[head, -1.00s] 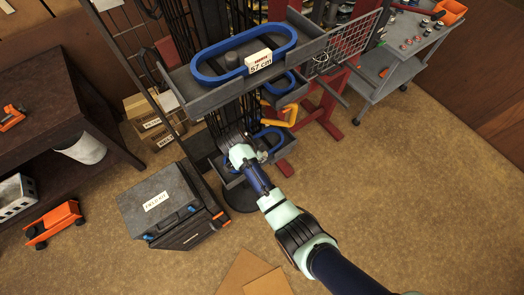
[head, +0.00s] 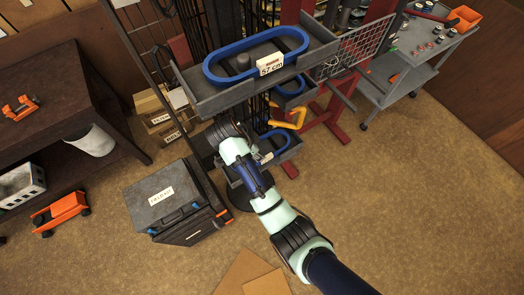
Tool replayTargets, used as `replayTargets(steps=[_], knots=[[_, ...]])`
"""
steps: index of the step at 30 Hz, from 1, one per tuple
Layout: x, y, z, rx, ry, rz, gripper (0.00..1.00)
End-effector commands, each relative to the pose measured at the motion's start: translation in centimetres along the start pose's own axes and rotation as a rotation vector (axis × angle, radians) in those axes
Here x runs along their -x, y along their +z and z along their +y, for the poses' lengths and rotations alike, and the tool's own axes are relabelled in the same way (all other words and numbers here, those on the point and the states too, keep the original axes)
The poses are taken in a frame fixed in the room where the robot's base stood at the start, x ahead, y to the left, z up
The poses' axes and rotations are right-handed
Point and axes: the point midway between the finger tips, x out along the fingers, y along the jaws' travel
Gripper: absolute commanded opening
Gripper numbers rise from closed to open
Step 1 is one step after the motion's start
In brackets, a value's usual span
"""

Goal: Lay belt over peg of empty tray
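A rack holds grey trays one above another. The top tray (head: 215,101) carries a large blue belt (head: 226,78) lying as a long oval around a dark round peg (head: 243,62), with a label card (head: 270,64) reading 57 cm. A middle tray holds a smaller blue belt (head: 292,85), partly hidden under the top tray. A low tray (head: 284,158) shows part of another blue belt (head: 273,134). My arm's end is left of the low tray and below the top tray in the picture. My gripper's fingers are hidden or too dark to make out, and I cannot see a belt in them.
A dark toolbox (head: 163,193) stands on the floor left of the rack. Cardboard boxes (head: 160,117) are behind it. A red stand (head: 335,120) and a grey cart (head: 400,80) are to the right. The carpet at right is clear.

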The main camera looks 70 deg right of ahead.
Motion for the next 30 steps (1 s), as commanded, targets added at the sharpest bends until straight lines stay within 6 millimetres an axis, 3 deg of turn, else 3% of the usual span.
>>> replayTargets(steps=[6, 20, 22, 23, 26, 28, 30], knots=[[2.3, 0.0, 0.0, 0.001, 0.0, 0.001, 0.42], [2.4, 0.0, 0.0, 0.002, 0.0, 0.0, 0.42], [3.0, 0.8, -0.2, 0.045, -0.033, -0.008, 0.42], [3.5, 1.6, -0.4, 0.094, -0.066, -0.017, 0.42], [7.7, 6.8, -0.9, 0.409, -0.296, -0.049, 0.42], [12.7, 11.7, -0.1, 0.727, -0.546, -0.042, 0.42], [18.5, 16.1, 2.1, 1.036, -0.815, 0.01, 0.42]])
